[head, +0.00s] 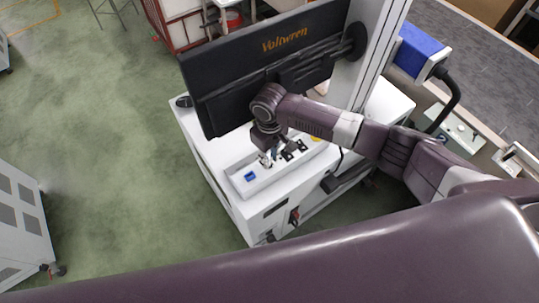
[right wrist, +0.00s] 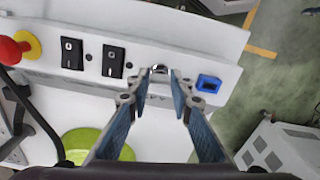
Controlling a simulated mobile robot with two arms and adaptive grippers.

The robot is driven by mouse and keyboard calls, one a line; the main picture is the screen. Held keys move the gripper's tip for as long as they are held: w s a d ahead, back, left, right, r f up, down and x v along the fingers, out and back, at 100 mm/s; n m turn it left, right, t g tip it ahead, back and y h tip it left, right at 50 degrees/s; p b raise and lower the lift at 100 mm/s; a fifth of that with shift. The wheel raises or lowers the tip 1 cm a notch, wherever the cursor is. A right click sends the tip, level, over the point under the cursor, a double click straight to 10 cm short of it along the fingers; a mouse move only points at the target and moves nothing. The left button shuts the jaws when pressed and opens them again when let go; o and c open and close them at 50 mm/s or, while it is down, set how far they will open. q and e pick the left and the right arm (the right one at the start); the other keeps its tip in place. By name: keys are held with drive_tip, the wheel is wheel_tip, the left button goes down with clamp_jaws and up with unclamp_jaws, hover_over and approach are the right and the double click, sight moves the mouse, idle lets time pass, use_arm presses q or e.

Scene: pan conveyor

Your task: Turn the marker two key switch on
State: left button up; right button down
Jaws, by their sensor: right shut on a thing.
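The marker two key switch (right wrist: 159,69) is a small metal piece on the white panel, between the black rocker switches and the blue socket in the right wrist view. My right gripper (right wrist: 160,79) has its fingertips closed around it, with the fingers spread wider toward the wrist. The tips cover part of the key switch, so the key's angle cannot be read. In the head view my right gripper (head: 268,160) reaches down to the panel below the monitor. My left gripper is not in view.
Two black rocker switches (right wrist: 113,61), a red emergency button (right wrist: 8,49) and a blue socket (right wrist: 208,83) share the panel. The black monitor (head: 262,65) hangs close above my right gripper. Open green floor lies left of the white cabinet (head: 225,195).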

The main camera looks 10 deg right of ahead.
idle(0.3)
drive_tip(key=c, duration=1.7)
unclamp_jaws()
wheel_tip(320, 180, up, 12)
drive_tip(key=shift+r, duration=0.1)
